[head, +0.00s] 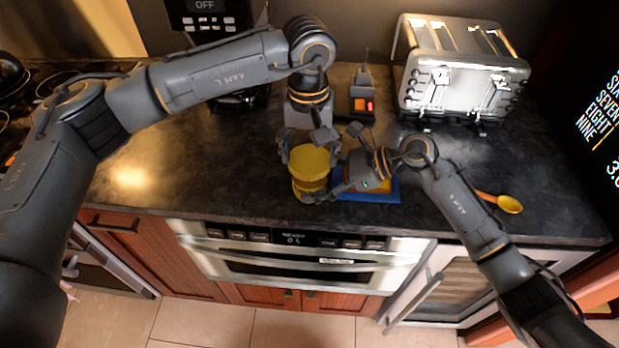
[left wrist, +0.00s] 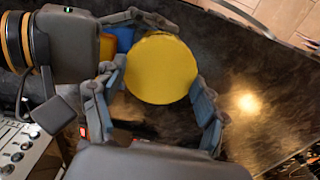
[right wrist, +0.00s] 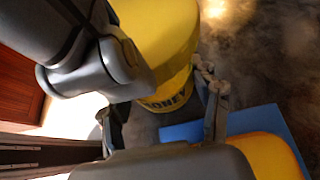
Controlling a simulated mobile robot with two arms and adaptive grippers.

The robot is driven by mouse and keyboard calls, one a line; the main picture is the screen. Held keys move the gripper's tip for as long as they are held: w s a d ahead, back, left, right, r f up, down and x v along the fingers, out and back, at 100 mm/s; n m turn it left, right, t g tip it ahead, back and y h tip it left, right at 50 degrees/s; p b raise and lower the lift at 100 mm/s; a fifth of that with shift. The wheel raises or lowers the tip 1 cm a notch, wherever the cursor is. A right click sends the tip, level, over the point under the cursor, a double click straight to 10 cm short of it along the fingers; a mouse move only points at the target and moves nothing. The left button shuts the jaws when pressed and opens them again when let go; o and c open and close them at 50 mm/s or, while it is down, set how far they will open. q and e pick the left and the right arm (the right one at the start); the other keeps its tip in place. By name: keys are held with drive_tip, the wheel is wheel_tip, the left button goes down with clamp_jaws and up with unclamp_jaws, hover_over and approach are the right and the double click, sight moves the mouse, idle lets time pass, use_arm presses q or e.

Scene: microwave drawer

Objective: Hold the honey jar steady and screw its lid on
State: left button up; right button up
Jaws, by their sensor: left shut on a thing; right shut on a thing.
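The yellow honey jar (head: 310,187) stands upright near the counter's front edge; its HONEY lettering shows in the right wrist view (right wrist: 172,103). The wide yellow lid (head: 308,158) is on top of the jar, looking level; whether it is seated or slightly above cannot be told. It fills the middle of the left wrist view (left wrist: 160,68). My left gripper (head: 309,163) comes from above and behind, its fingers shut on the lid's sides. My right gripper (head: 335,183) comes from the right, low, shut on the jar's body; its fingers flank the jar in the right wrist view (right wrist: 165,112).
A blue mat (head: 368,193) with a yellow-orange thing on it lies right of the jar, under my right gripper. A chrome toaster (head: 455,75) stands behind right. A yellow spoon (head: 510,204) lies far right. A small dark device (head: 362,103) stands behind. The counter left is clear.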

drive_tip(key=shift+f, duration=0.1)
drive_tip(key=c, duration=0.7)
use_arm(q)
drive_tip(key=o, duration=0.9)
drive_tip(key=c, duration=1.4)
drive_tip(key=m, duration=0.4)
drive_tip(key=shift+m, duration=0.4)
use_arm(e)
drive_tip(key=shift+r, duration=0.2)
use_arm(q)
drive_tip(key=m, duration=0.4)
drive_tip(key=shift+f, duration=0.1)
drive_tip(key=o, duration=1.2)
